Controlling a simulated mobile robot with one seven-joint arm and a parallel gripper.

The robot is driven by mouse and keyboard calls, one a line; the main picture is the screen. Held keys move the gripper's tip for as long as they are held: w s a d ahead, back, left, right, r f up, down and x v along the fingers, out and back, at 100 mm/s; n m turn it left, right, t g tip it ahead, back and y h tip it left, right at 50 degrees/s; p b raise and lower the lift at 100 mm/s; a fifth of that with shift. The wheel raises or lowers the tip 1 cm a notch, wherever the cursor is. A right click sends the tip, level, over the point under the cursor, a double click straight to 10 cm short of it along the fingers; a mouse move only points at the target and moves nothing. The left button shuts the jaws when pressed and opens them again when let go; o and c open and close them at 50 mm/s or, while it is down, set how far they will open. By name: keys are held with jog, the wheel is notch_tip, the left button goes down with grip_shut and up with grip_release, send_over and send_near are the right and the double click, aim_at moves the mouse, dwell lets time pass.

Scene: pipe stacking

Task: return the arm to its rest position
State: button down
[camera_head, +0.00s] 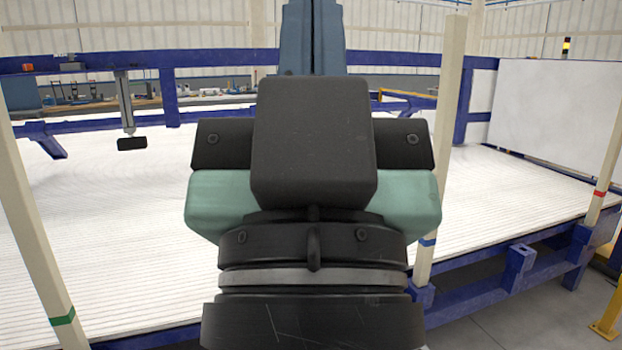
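A large part of my arm (315,140), black with teal sides and a ringed black joint below, fills the middle of the view. It looks upright and close to the camera. I cannot make out gripper fingertips on it, so I cannot tell whether my gripper is open or shut. No pipe is visibly held. The arm hides the middle of the white ribbed bed behind it, which looks like a layer of pipes (500,195).
A blue frame (471,300) borders the bed. Cream posts stand at left with a green band (37,235), right of centre with a blue band (447,120), and far right with a red band (607,165). A white panel (555,110) stands at back right. Grey floor shows at lower right.

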notch_tip(320, 180, up, 28)
jog(key=p, duration=2.5)
jog(key=shift+f, duration=0.25)
jog(key=shift+a, duration=0.1)
